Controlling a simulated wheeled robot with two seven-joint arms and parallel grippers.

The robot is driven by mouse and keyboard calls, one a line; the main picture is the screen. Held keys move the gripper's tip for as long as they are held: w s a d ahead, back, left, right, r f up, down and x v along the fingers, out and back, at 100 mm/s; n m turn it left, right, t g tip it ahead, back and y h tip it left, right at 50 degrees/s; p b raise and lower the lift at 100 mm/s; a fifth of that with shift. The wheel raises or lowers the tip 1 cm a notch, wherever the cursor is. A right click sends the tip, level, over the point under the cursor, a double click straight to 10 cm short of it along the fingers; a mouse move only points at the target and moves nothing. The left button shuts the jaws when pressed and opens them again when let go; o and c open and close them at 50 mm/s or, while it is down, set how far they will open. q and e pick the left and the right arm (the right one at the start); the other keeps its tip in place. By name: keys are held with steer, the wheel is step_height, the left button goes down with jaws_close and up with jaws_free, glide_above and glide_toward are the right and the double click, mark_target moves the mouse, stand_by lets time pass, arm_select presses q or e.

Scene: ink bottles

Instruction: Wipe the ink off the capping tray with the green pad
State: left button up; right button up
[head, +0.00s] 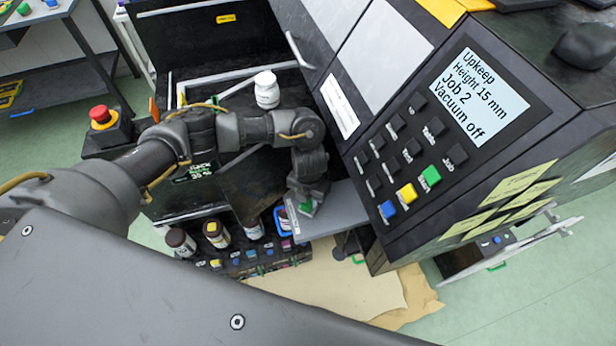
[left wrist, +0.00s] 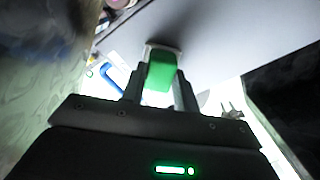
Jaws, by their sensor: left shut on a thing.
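My left gripper (head: 307,206) is shut on the green pad (head: 304,208) at the left end of a flat grey surface, which looks like the capping tray (head: 345,207). In the left wrist view, the pad (left wrist: 160,73) sits between the two fingers of the gripper (left wrist: 160,88). A pale edge at the pad's far end meets or nearly meets the grey surface (left wrist: 230,30); I cannot tell if they touch. I see no clear ink mark on the visible part of the tray. The gripper and pad hide its left end. My right gripper is not in view.
Several ink bottles (head: 216,233) stand on a dark rack left of the tray. A blue-rimmed container (head: 281,222) is close beside the gripper. The machine's button panel (head: 420,140) rises just right of the tray. A white bottle (head: 266,90) stands behind my left arm.

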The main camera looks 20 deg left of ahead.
arm_select(q)
steer(key=shift+w+a+r+p, duration=0.25)
steer(key=shift+w+r+p, duration=0.25)
steer(key=shift+r+p, duration=0.1)
steer(key=r+p, duration=0.1)
steer(key=r, duration=0.1)
steer(key=r+p, duration=0.1)
steer(key=r, duration=0.1)
steer(key=shift+s+p, duration=0.25)
steer(key=shift+p, duration=0.1)
steer(key=shift+w+r+p, duration=0.1)
steer(key=shift+r+p, duration=0.55)
steer(key=shift+r, duration=0.05)
steer(key=shift+r+p, duration=0.75)
steer(key=shift+r, duration=0.15)
steer(key=shift+f, duration=0.1)
